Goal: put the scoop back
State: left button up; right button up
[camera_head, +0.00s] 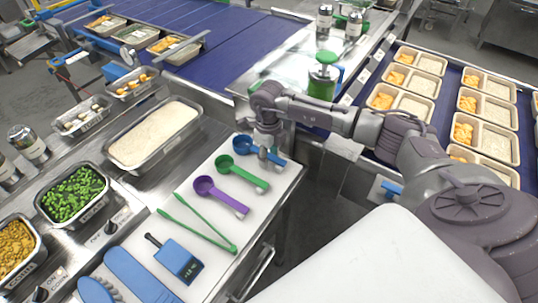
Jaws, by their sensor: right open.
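A blue scoop (243,144) lies on the white board (213,155), with its bowl to the left and its handle running right. My right gripper (263,157) is open, low over the blue scoop's handle, and its fingers hide part of that handle. I cannot tell whether they touch it. A green scoop (240,174) and a purple scoop (219,194) lie beside it on the same board, nearer to me. My left gripper is not in view.
A pan of rice (155,132) stands left of the board. Green tongs (205,224) and a blue thermometer (176,260) lie nearer on the board. A pan of green beans (73,194) is at left. Filled meal trays (483,115) stand on the right conveyor.

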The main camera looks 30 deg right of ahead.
aim_at(269, 154)
notch_tip(269, 154, up, 12)
jog(key=b, duration=0.3)
jog(key=shift+r, duration=0.15)
dwell(0.4)
